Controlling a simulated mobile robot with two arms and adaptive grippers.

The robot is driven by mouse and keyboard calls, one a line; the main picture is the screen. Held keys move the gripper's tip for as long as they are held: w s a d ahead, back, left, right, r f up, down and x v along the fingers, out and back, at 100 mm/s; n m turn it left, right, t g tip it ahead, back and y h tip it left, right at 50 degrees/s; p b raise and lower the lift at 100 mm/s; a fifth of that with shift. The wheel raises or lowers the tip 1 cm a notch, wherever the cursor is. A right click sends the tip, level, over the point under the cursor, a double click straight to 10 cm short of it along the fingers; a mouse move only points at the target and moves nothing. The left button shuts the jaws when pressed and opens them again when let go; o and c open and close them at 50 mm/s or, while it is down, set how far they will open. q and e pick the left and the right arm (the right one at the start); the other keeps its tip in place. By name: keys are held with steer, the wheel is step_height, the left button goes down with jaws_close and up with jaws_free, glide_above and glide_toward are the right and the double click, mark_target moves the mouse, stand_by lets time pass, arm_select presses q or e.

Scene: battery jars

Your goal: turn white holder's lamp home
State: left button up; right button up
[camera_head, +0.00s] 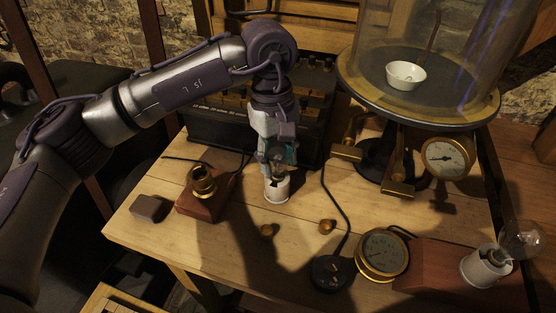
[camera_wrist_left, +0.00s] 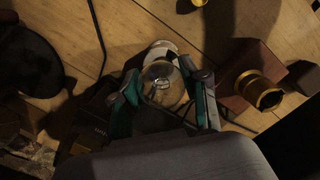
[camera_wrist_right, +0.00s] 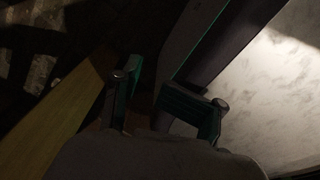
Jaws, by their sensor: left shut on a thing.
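A white holder (camera_head: 276,190) stands upright on the wooden table, below my left gripper (camera_head: 277,157). A clear glass lamp (camera_wrist_left: 162,84) sits over this holder, between the teal fingers of my left gripper (camera_wrist_left: 165,92), which is shut on it. The holder's white rim (camera_wrist_left: 163,47) shows past the glass in the left wrist view. How deep the lamp sits in the holder is hidden. My right gripper (camera_wrist_right: 168,98) is open and empty, away from the table items.
A brass socket on a wood block (camera_head: 203,188) and a dark block (camera_head: 149,208) stand left of the holder. A black battery case (camera_head: 215,128) is behind.

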arm_select(q)
steer(key=shift+m, duration=0.7)
steer(key=shift+m+b, duration=0.4)
arm_select(e)
steer(key=w, duration=0.3)
steer(key=shift+d+r, duration=0.1)
steer(key=shift+r, duration=0.1)
arm_select(q)
steer(key=shift+m, duration=0.3)
arm_select(e)
steer(key=shift+w+r, duration=0.25)
steer(key=shift+w, duration=0.5)
steer(key=shift+f, duration=0.1)
arm_select(q)
steer(key=shift+m, duration=0.3)
steer(key=shift+m+b, duration=0.5)
steer(key=shift+m, duration=0.1)
steer(key=shift+m+y, duration=0.3)
steer(key=shift+m, duration=0.1)
arm_select(e)
steer(key=w, duration=0.1)
steer(key=w+a+r, duration=0.1)
steer(key=w, duration=0.1)
steer(key=shift+w+a+r+t, duration=0.15)
steer(key=shift+a+t, duration=0.15)
